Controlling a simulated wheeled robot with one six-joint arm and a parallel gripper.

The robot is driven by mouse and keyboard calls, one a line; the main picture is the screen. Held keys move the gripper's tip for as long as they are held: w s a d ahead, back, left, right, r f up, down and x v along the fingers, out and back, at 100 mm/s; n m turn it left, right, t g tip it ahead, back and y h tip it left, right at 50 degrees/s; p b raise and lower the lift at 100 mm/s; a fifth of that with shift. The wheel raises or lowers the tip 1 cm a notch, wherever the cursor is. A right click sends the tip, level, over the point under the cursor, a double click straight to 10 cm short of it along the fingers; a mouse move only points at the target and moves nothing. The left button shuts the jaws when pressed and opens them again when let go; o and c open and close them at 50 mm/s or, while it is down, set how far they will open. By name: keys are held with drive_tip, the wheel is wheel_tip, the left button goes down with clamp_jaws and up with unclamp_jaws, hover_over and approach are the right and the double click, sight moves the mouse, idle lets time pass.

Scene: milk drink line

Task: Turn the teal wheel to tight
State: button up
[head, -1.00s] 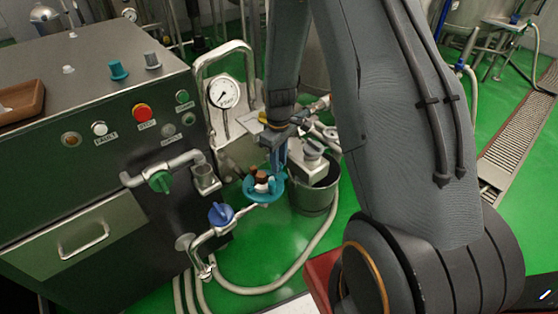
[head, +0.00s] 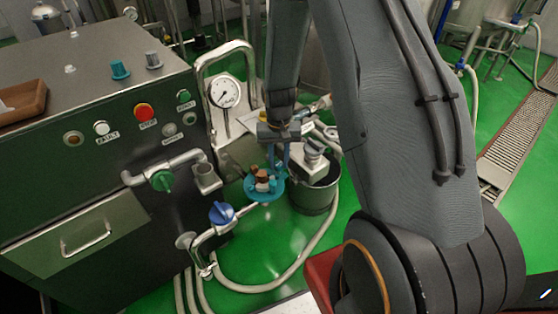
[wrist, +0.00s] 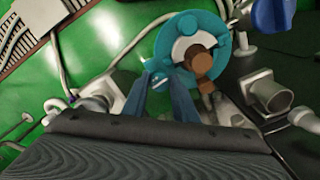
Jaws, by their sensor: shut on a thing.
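The teal wheel (head: 268,198) sits on the pipework in front of the steel cabinet, left of the dark bucket. It has a white and brown hub. My gripper (head: 277,170) reaches down to the wheel's far right rim. In the wrist view my gripper (wrist: 160,80) has its blue fingers closed at the wheel's lower left rim. The exact contact is partly hidden by the fingers. No tight mark is readable.
A blue valve handle (head: 221,212) and a green one (head: 162,180) stand left of the wheel. A dark bucket (head: 313,200) is close on the right. A pressure gauge (head: 225,93) stands behind. A pale hose (head: 285,280) curves over the green floor.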

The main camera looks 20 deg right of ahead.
sight(279, 164)
drive_tip(key=shift+m, duration=0.9)
drive_tip(key=o, duration=1)
drive_tip(key=shift+o, duration=0.2)
wheel_tip(279, 164, up, 7)
drive_tip(key=shift+r+b, duration=0.2)
drive_tip(key=shift+b, duration=0.5)
drive_tip(key=shift+r, duration=0.25)
